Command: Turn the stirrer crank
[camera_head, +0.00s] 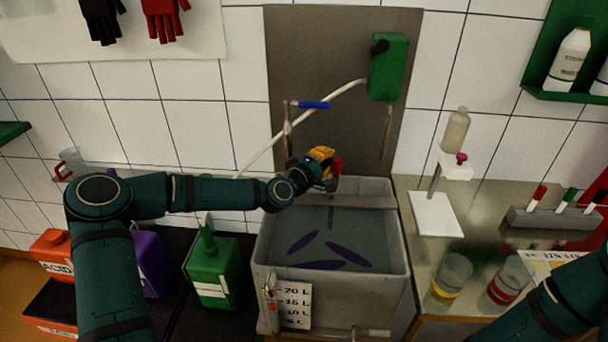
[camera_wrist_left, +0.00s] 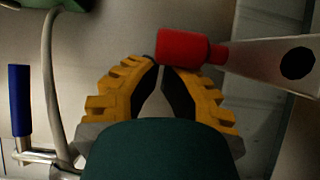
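The stirrer crank has a red handle (camera_head: 337,166) above the back of the grey vat (camera_head: 408,265). In the left wrist view the red handle (camera_wrist_left: 187,46) lies on its side at the end of a pale metal arm (camera_wrist_left: 265,61) with a dark round hole. My left gripper (camera_head: 327,160) is at the handle. Purple paddles (camera_head: 336,256) lie in the vat. Only my right forearm shows.
A blue-handled lever (camera_head: 313,105), a pale hose (camera_head: 262,153) and a green box (camera_head: 388,68) are on the back panel. A green canister (camera_head: 212,264) stands left of the vat. Beakers (camera_head: 450,279) and a white stand (camera_head: 434,214) are on the right bench.

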